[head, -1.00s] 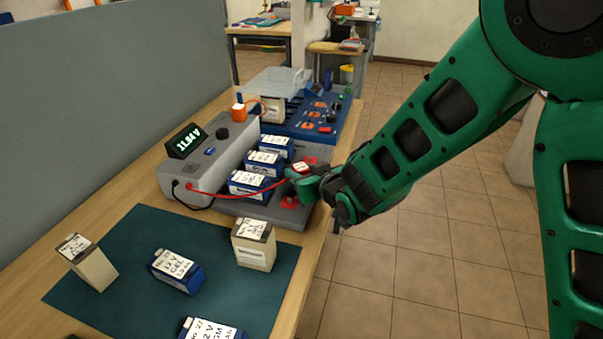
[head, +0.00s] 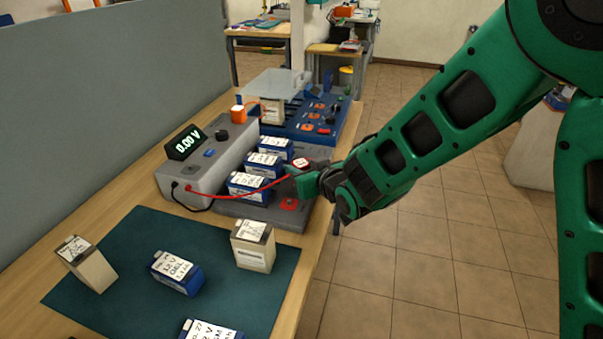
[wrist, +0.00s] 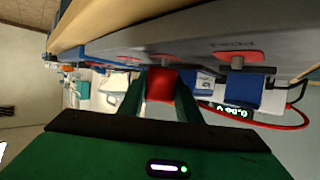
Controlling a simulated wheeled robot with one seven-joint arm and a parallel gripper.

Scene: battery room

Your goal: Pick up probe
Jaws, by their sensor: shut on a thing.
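The probe (wrist: 161,84) is a red block between my fingers in the wrist view. In the head view its red cable (head: 240,195) runs from the grey meter to my gripper (head: 298,180). My gripper is shut on the probe, and it also shows in the wrist view (wrist: 161,92). It hovers at the right edge of the grey test tray (head: 262,217), near the row of blue batteries. The probe's tip is hidden in the head view. The meter display (head: 186,143) reads 0.00 V.
Three blue batteries (head: 249,186) stand in the tray. A blue panel (head: 300,123) with a clear cover lies behind. A teal mat (head: 130,250) in front holds several loose batteries. The wooden table's right edge is just below my gripper.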

